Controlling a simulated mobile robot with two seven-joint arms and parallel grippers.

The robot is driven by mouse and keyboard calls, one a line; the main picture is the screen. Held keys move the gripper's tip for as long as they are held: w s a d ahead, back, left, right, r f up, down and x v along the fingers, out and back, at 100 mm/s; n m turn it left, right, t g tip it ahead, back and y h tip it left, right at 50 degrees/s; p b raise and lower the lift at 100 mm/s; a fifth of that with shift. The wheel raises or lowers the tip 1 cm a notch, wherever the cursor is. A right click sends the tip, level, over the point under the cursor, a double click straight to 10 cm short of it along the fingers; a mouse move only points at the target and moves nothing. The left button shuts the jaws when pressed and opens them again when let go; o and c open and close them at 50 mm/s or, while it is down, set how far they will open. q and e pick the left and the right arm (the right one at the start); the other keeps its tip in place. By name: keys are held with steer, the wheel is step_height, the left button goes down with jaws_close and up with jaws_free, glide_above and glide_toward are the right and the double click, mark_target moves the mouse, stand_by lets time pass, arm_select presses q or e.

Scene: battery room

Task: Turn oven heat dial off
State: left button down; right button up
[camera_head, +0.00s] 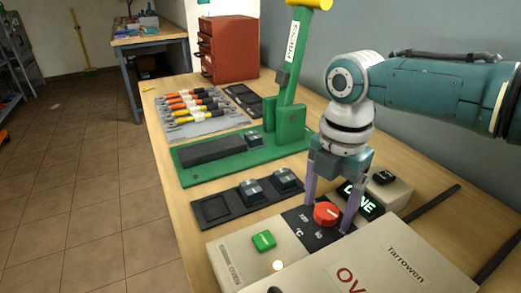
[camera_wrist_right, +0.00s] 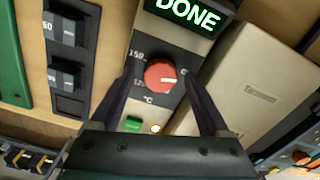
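The oven's red heat dial (camera_head: 326,213) sits on a black panel with temperature marks. In the wrist view the gripper's fingers (camera_wrist_right: 157,82) flank the dial with gaps. The green display (camera_wrist_right: 195,14) reads DONE. A green button (camera_head: 264,241) and a lit lamp (camera_head: 278,266) are on the oven's control box. My left gripper is not in view.
The beige oven body (camera_head: 400,268) adjoins the controls. A black tray (camera_head: 212,210) with dark blocks and a green press (camera_head: 215,170) stand to the left. Tools on a grey mat (camera_head: 220,128) and a red cabinet (camera_head: 240,45) are farther back.

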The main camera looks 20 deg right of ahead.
mark_target(328, 209)
steer(key=shift+r, duration=0.45)
step_height(328, 209, up, 9)
steer(key=p, duration=0.1)
steer(key=shift+p, duration=0.4)
